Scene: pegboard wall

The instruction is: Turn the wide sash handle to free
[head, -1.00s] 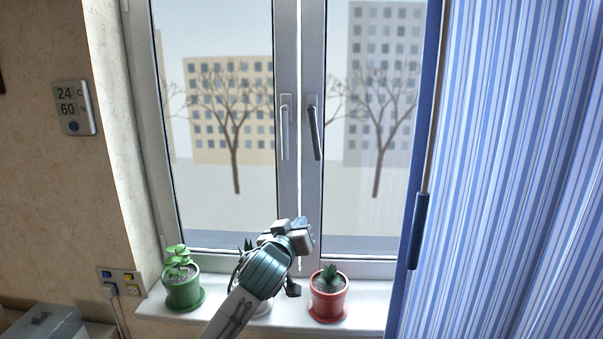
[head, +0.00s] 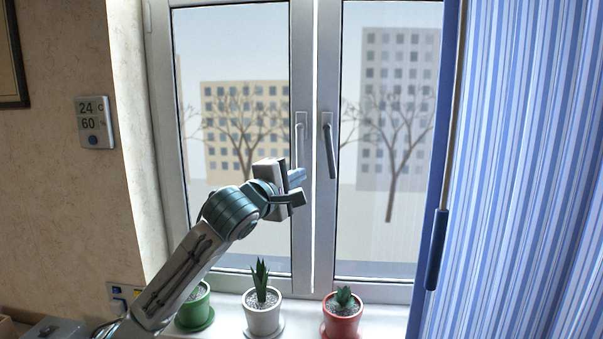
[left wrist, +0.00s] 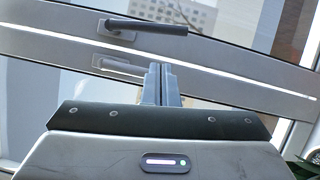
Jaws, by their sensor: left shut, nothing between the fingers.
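Two window handles sit side by side on the middle frame members. The left sash's handle (head: 300,143) is pale grey and points down; it also shows in the left wrist view (left wrist: 120,66). The right sash's handle (head: 330,150) is darker and points down, tilted slightly; in the left wrist view it is the dark bar (left wrist: 150,25). The curtain covers part of the right sash, so I cannot tell which sash is wider. My left gripper (head: 299,176) is shut and empty, just below the pale handle in the picture; its fingers (left wrist: 160,72) show no clear contact. My right gripper is out of view.
A blue striped curtain (head: 520,150) covers the right side. On the sill stand a green pot (head: 194,308), partly behind my arm, a white pot (head: 262,318) and a red pot (head: 342,318). A thermometer display (head: 95,122) hangs on the left wall.

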